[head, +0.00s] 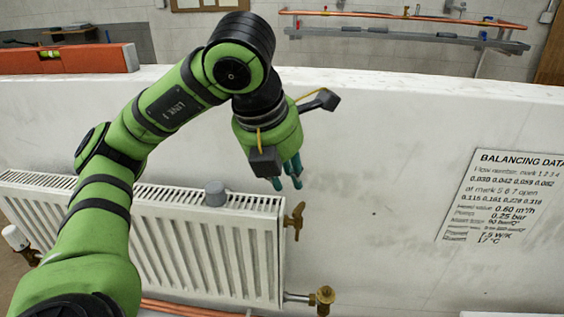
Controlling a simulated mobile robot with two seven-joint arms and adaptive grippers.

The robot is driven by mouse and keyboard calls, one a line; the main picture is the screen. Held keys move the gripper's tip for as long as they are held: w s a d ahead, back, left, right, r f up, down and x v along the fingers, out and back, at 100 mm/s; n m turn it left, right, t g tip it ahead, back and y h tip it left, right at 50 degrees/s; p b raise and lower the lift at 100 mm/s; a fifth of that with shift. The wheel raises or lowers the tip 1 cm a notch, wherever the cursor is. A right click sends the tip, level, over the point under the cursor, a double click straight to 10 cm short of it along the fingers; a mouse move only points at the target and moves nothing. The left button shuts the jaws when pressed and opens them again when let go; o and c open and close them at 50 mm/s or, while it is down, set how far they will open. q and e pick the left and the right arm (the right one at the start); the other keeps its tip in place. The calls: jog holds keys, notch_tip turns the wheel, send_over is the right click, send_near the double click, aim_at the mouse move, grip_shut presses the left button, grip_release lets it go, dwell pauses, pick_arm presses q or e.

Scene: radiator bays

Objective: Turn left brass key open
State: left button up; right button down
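A brass key (295,221) sticks out at the upper right end of a white panel radiator (200,245). It is the only such key in view. My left gripper (287,183) points down with its teal fingertips just above and slightly left of the key in the picture, seemingly apart from it. Nothing shows between the fingers, but how wide they stand is unclear at this angle. My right gripper is not in view.
A grey cylinder (215,193) sits on the radiator's top grille. A brass valve (324,298) is at its lower right, a white valve head (15,238) at its left. An orange spirit level (70,60) lies on the wall's top. A balancing data sign (505,197) is at right.

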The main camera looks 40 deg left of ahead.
pick_arm(q)
jog(key=shift+v, duration=1.3)
